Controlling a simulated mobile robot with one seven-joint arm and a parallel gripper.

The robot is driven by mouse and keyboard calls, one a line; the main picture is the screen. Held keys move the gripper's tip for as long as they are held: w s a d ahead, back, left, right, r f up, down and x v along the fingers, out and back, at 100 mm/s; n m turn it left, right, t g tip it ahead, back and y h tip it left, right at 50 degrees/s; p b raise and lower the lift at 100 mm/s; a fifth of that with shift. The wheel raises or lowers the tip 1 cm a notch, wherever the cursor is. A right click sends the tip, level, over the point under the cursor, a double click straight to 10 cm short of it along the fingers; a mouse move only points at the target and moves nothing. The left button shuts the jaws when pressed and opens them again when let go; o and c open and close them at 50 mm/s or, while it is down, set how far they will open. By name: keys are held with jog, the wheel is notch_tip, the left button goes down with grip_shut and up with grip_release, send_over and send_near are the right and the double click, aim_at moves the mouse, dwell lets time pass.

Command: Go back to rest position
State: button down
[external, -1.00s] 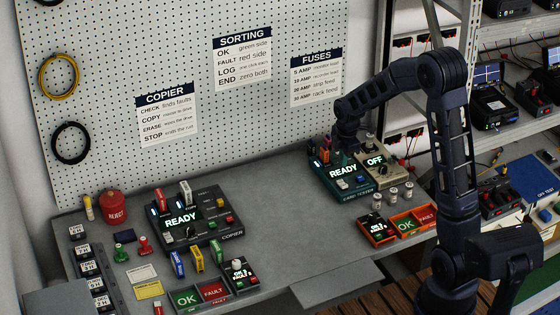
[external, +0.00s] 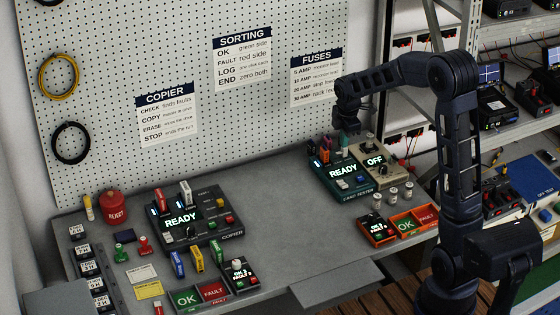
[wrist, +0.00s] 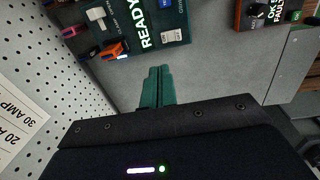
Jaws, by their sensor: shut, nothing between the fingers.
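My gripper (external: 343,138) hangs above the back edge of the teal card tester (external: 345,177), fingers pointing down. In the wrist view its teal fingers (wrist: 157,87) are shut together with nothing between them. Bare grey bench shows beyond the fingertips, and the tester (wrist: 145,22) with its READY display lies at the top. My arm is bent and raised over the right end of the bench.
The pegboard (external: 200,60) with paper signs stands close behind my gripper. A beige box reading OFF (external: 388,172), an orange counter (external: 376,229) and a copier (external: 205,222) stand on the bench. Shelves (external: 510,135) stand at the right. The bench middle is clear.

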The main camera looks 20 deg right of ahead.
jog(key=s+d+r+m+t, duration=0.1)
jog(key=s+d+r+m, duration=0.1)
jog(key=s+r+m, duration=0.55)
jog(key=s+d+r+m+t, duration=0.15)
jog(key=s+r, duration=0.35)
jog(key=s, duration=0.6)
jog(key=s+d+r+m+t, duration=0.1)
jog(key=s+m, duration=0.7)
jog(key=s, duration=0.9)
jog(key=shift+d+m, duration=0.2)
jog(key=shift+m, duration=0.2)
